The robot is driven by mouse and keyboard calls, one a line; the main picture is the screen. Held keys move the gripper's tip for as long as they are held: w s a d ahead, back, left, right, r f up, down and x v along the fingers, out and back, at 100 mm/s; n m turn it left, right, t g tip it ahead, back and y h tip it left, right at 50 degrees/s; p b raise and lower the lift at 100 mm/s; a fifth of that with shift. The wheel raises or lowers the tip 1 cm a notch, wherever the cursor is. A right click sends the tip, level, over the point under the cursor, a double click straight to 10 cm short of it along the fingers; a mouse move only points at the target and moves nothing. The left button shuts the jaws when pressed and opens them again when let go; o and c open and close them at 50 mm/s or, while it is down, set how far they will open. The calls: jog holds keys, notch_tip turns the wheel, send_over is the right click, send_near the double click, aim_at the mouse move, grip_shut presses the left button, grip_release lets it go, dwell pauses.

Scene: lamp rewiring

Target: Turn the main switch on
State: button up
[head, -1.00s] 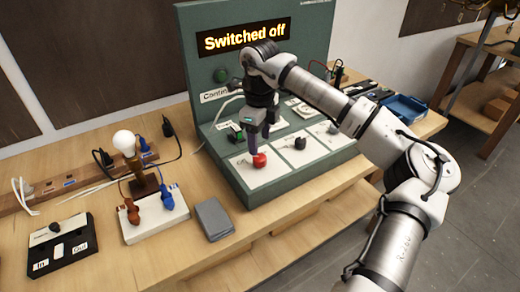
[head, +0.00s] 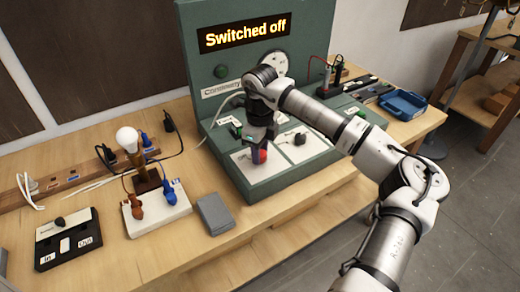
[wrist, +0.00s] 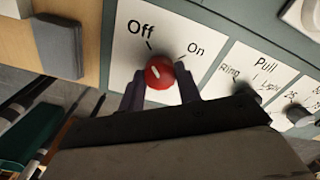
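The main switch is a round red knob (wrist: 158,72) with a white mark, on a white plate labelled "Off" and "On" in the wrist view. It also shows in the head view (head: 261,157) at the front of the green console (head: 262,192). My gripper (wrist: 160,82) has one dark finger on each side of the knob, with a small gap showing between them and the knob; contact is not clear. In the head view my gripper (head: 260,150) points down at the knob and partly hides it. The display (head: 243,34) reads "Switched off".
A lamp bulb (head: 127,138) on a white base, a grey block (head: 214,214) and a black box (head: 68,240) stand to the left. A blue tray (head: 402,104) lies at the right.

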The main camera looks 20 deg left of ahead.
jog(key=shift+c, duration=0.9)
jog(key=shift+f+m+b, duration=0.1)
jog(key=shift+m+b, duration=0.2)
jog(key=shift+b, duration=0.2)
jog(key=shift+f+m+b, duration=0.1)
jog(key=shift+m+b, duration=0.8)
jog(key=shift+b, duration=0.3)
jog(key=m+b, duration=0.8)
jog(key=m, duration=0.2)
jog(key=shift+m+b, duration=0.35)
jog(key=shift+m, duration=0.05)
jog(key=shift+r+m+b, duration=0.15)
jog(key=shift+m+b, duration=0.45)
jog(key=shift+m, duration=0.55)
jog(key=shift+r+m+b, duration=0.1)
jog(key=shift+m+b, duration=0.45)
jog(key=shift+m, duration=0.6)
